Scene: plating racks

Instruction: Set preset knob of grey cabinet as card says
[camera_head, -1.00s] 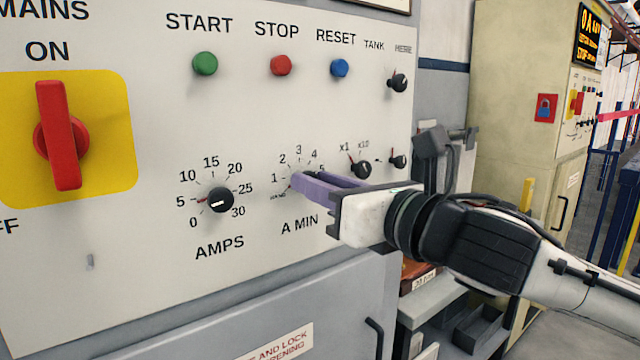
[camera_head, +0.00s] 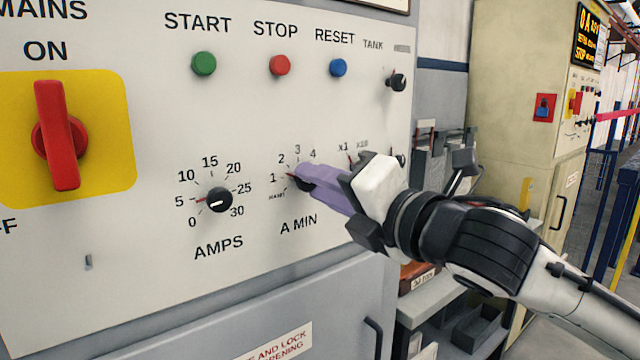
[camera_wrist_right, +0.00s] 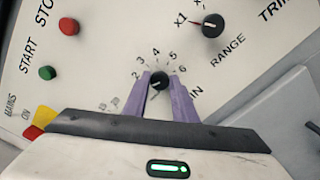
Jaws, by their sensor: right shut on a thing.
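The grey cabinet's panel (camera_head: 130,270) fills the left of the head view. My right gripper (camera_head: 306,178), with purple fingers, is shut on the black A MIN knob (camera_head: 302,186). The fingers hide much of this knob and part of its scale in the head view; a red pointer shows near the 1. The right wrist view shows the knob (camera_wrist_right: 158,83) between the two fingers (camera_wrist_right: 160,92), with scale numbers around it. No label reading "preset" is legible, and I cannot make out a setting card. My left gripper is not in view.
The AMPS knob (camera_head: 218,200) is left of the gripper. Green START (camera_head: 203,64), red STOP (camera_head: 280,66) and blue RESET (camera_head: 338,68) buttons are above. The RANGE knob (camera_wrist_right: 212,26) is close by. A red mains switch (camera_head: 58,135) is far left; a cream cabinet (camera_head: 510,130) stands right.

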